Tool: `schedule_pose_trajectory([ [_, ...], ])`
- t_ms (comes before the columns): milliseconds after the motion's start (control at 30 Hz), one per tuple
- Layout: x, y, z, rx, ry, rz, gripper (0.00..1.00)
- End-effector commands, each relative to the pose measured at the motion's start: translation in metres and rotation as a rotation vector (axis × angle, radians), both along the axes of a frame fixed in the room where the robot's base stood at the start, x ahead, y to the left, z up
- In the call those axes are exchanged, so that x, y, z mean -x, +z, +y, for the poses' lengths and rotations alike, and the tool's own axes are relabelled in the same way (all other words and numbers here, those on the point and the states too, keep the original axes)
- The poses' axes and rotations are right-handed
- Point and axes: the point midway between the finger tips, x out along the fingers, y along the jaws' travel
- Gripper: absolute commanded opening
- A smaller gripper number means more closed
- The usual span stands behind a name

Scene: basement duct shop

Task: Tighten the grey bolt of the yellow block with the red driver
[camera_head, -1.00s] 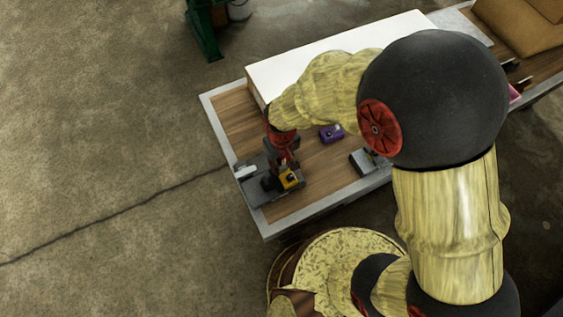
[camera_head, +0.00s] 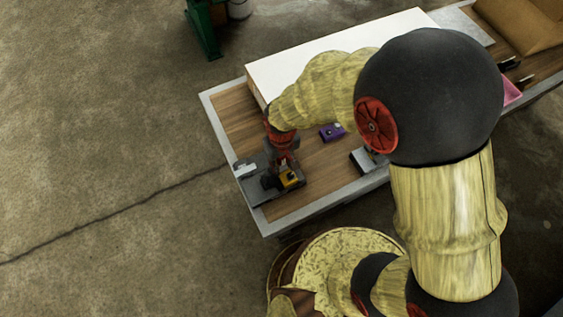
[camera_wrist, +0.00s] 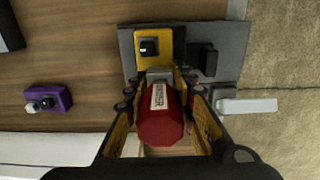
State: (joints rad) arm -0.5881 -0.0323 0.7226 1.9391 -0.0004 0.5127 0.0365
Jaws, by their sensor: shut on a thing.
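The red driver (camera_wrist: 160,118), with a pale label on its handle, is gripped between the fingers of my gripper (camera_wrist: 160,82). In the head view my gripper (camera_head: 282,162) is low over the left end of the bench. The yellow block (camera_wrist: 167,62) sits on a grey plate (camera_wrist: 129,50), just beyond the driver in the wrist view. It also shows in the head view (camera_head: 290,178). A dark square with a small pale spot, seemingly the bolt (camera_wrist: 148,47), is on its top. The driver's tip is hidden, so I cannot tell whether it touches anything.
A purple block (camera_head: 332,132) with a knob stands on the wooden bench (camera_head: 310,155). A black block (camera_wrist: 204,60) and a pale lever-like part (camera_wrist: 245,105) are beside the yellow block. A white panel (camera_head: 330,50) lines the back. Another grey fixture (camera_head: 362,160) is partly hidden by my arm.

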Motion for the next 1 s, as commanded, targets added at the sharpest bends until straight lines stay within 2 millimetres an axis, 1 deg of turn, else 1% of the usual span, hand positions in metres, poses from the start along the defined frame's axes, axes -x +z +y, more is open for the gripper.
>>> schedule_pose_trajectory([
  [200, -0.0001, 0.0005, 0.0002, 0.0, -0.024, 0.0, 0.0],
  [400, 0.0001, 0.001, 0.001, 0.0, -0.219, -0.001, 0.0],
  [500, 0.0001, 0.0009, 0.0013, 0.0, -0.285, -0.001, 0.0],
  [867, 0.0001, 0.0006, 0.0013, 0.0, -0.321, -0.001, 0.0],
  [1000, 0.0002, 0.0011, 0.0018, 0.0, -0.452, -0.001, 0.0],
])
